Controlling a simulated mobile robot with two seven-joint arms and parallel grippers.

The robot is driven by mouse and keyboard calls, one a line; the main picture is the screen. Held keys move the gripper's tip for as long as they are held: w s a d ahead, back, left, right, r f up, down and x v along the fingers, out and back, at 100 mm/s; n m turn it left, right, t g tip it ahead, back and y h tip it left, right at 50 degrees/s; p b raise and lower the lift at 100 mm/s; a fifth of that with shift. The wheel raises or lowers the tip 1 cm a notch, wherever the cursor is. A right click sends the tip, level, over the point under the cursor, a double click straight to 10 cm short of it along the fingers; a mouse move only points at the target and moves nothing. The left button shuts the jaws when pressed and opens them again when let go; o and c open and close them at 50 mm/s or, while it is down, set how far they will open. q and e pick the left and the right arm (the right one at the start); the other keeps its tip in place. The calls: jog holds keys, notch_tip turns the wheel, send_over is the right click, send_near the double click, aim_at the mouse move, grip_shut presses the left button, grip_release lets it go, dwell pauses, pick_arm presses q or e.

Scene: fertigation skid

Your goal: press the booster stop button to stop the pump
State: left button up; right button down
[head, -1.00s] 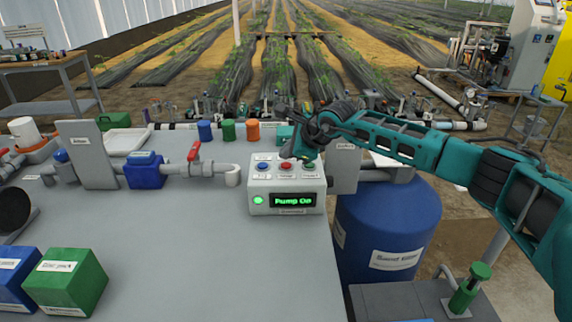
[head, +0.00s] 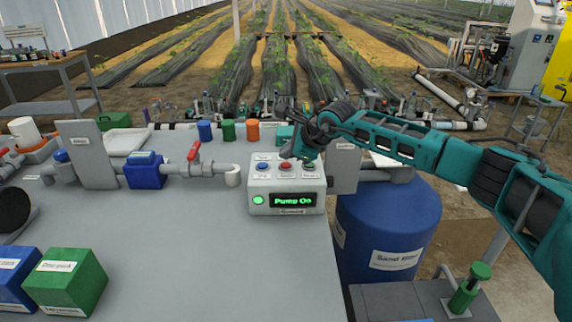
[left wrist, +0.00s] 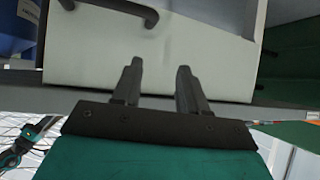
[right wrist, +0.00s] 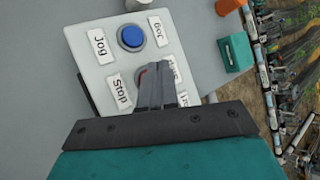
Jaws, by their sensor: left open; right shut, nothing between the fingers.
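The grey control box (head: 258,191) stands on the bench with a blue, a red and a green button on its top. Its display (head: 293,201) reads "Pump On" and a green lamp (head: 258,200) is lit. The red button (head: 286,166) is beside the "Stop" label (right wrist: 119,93) in the right wrist view, mostly hidden there by my fingers. My right gripper (head: 287,154) is shut and empty, its tips over the red button; I cannot tell whether they touch it. The blue "Jog" button (right wrist: 131,37) is clear of the fingers. My left gripper (left wrist: 157,68) is open and empty.
A pipe with a red-handled valve (head: 194,152) lies left of the box. An upright grey plate (head: 344,170) and a blue tank (head: 388,225) stand to its right. Green and blue boxes sit at the front left. The bench (head: 190,250) before the box is clear.

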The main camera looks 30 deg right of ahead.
aim_at(289, 166)
jog(key=shift+f+b, duration=0.35)
jog(key=shift+f, duration=0.1)
jog(key=shift+f+b, duration=0.35)
jog(key=shift+f, duration=0.1)
dwell(0.4)
jog(key=shift+r, duration=0.1)
jog(key=shift+r+p, duration=0.5)
jog(key=shift+r, duration=0.25)
jog(key=shift+r+p, duration=1.55)
jog(key=shift+r, duration=1)
jog(key=shift+s+f, duration=0.1)
